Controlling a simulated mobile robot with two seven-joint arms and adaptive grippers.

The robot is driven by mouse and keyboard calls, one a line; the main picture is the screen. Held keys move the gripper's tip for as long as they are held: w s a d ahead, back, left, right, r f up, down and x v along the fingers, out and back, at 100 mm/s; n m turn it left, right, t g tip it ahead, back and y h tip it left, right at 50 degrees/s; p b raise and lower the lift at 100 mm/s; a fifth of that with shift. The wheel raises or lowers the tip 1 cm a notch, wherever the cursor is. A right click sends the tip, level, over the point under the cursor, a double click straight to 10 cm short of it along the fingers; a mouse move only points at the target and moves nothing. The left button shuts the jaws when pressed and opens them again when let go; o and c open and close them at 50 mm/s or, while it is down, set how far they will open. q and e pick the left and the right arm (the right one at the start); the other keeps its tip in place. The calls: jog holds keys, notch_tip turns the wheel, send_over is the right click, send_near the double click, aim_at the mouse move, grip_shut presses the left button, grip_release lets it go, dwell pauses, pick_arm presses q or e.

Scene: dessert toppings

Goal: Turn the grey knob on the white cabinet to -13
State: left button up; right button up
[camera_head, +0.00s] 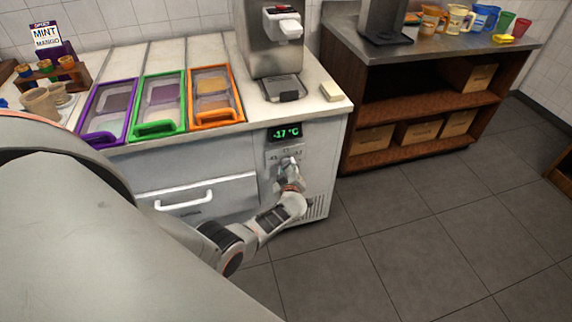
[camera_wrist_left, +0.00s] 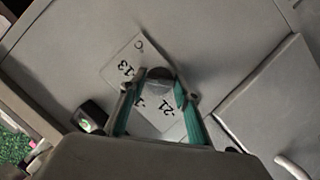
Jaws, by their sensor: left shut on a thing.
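The white cabinet (camera_head: 318,172) carries a dark display (camera_head: 285,132) that reads -17 °C in green. My left gripper (camera_wrist_left: 157,90) is shut on the knob, one teal-sided finger on each side. In the head view, my left gripper (camera_head: 289,172) covers most of the knob. My right gripper is not in view.
A drawer with a white handle (camera_head: 184,200) is left of the dial. Purple, green and orange framed lids (camera_head: 215,92) and a steel dispenser (camera_head: 268,45) are on top. A brown shelf unit (camera_head: 400,105) stands right; the tiled floor (camera_head: 420,230) before it is clear.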

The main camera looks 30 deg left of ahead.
pick_arm(q)
jog(key=shift+d+m+g+p, duration=0.1)
jog(key=shift+m+g+p, duration=0.2)
dwell(0.4)
jog(key=o, duration=1.1)
jog(key=shift+o, duration=0.2)
